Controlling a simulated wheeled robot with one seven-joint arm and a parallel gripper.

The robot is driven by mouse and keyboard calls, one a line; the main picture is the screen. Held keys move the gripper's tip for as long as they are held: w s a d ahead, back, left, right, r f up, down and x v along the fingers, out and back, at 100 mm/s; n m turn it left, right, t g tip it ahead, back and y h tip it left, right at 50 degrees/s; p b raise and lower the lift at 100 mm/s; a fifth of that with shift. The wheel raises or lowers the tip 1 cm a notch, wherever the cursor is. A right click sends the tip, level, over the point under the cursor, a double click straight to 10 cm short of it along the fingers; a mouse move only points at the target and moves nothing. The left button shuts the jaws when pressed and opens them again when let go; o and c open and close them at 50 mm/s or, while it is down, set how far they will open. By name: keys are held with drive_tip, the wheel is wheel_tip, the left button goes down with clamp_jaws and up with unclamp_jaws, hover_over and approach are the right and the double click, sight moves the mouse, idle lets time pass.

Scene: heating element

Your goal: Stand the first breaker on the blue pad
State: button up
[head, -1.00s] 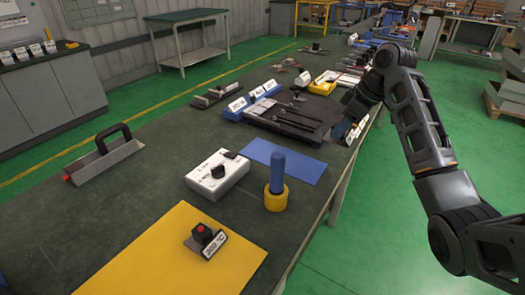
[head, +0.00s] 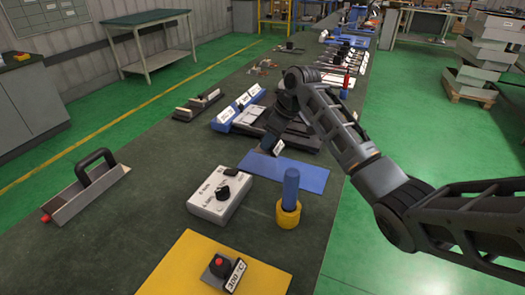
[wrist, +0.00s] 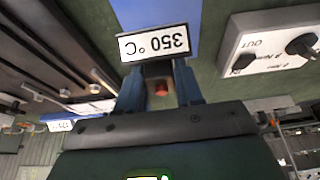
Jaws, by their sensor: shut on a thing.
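The blue pad (head: 300,178) lies flat on the green bench, with nothing standing on it. My gripper (head: 274,136) points down by the pad's far edge. It is shut on a small breaker (head: 278,147) with a white label. In the wrist view the label (wrist: 153,43) reads 350 °C upside down, and a red button (wrist: 160,88) shows between the fingers. The blue pad (wrist: 155,12) shows beyond the label there. The breaker appears to be above the bench; its underside is hidden, so I cannot tell the gap.
A white box with knobs (head: 220,195) and a blue-handled tool in a yellow ring (head: 290,205) stand near the pad. A 300 °C breaker (head: 222,265) stands on a yellow pad (head: 180,270).

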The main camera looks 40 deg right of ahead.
sight(277, 148)
drive_tip(key=shift+w+a+f, duration=0.75)
drive_tip(key=shift+w, duration=0.15)
drive_tip(key=shift+f+p, duration=0.5)
drive_tip(key=shift+f, duration=1.45)
drive_tip(key=shift+f, duration=0.1)
drive_tip(key=o, duration=1.1)
drive_tip(key=b+v, duration=0.1)
drive_tip(key=v, duration=1.1)
drive_tip(key=shift+w+b, duration=0.1)
drive_tip(key=shift+b, duration=0.2)
